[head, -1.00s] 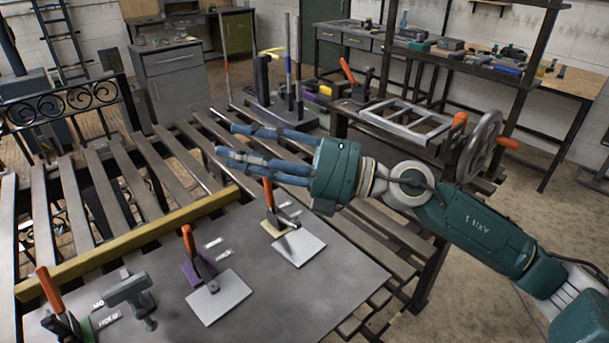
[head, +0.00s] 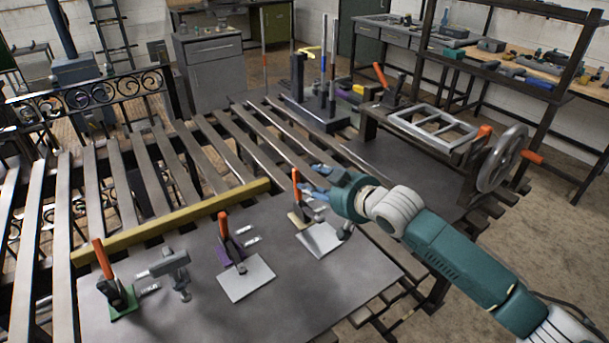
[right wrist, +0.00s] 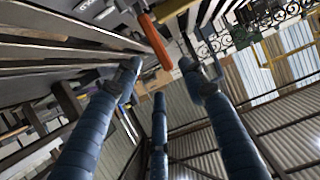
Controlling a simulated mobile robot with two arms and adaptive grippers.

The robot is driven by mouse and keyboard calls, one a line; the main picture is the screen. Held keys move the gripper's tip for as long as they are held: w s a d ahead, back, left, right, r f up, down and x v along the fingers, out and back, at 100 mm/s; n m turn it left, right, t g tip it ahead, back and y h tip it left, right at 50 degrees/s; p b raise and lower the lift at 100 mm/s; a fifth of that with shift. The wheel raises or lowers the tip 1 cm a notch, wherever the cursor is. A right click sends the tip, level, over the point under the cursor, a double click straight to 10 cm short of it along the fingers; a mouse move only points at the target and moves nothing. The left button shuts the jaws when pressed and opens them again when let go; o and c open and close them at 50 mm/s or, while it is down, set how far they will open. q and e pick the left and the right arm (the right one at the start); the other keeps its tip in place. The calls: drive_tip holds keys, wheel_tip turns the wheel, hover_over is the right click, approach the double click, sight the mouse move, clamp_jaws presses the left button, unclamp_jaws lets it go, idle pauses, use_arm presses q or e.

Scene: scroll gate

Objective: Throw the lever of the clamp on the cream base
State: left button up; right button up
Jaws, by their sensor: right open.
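The clamp with the cream base (head: 295,220) stands at the right of the grey plate, its orange lever (head: 296,184) upright. My right gripper (head: 312,188) is open and empty, its blue fingers right beside that lever in the head view. In the right wrist view, an orange handle (right wrist: 155,42) shows beyond the spread fingers (right wrist: 160,80), between the two upper fingertips. I cannot tell whether any finger touches the lever. My left gripper is not in view.
Similar clamps on a purple base (head: 228,254) and a green base (head: 122,303) stand to the left, their orange levers upright. A yellow bar (head: 170,222) runs along the plate's back edge. A handwheel (head: 502,158) and a grey frame (head: 435,128) stand at the right.

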sight(298, 176)
drive_tip(key=p+x, duration=0.1)
drive_tip(key=x, duration=0.8)
drive_tip(key=shift+w+a+r, duration=0.1)
drive_tip(key=shift+a, duration=0.05)
clamp_jaws()
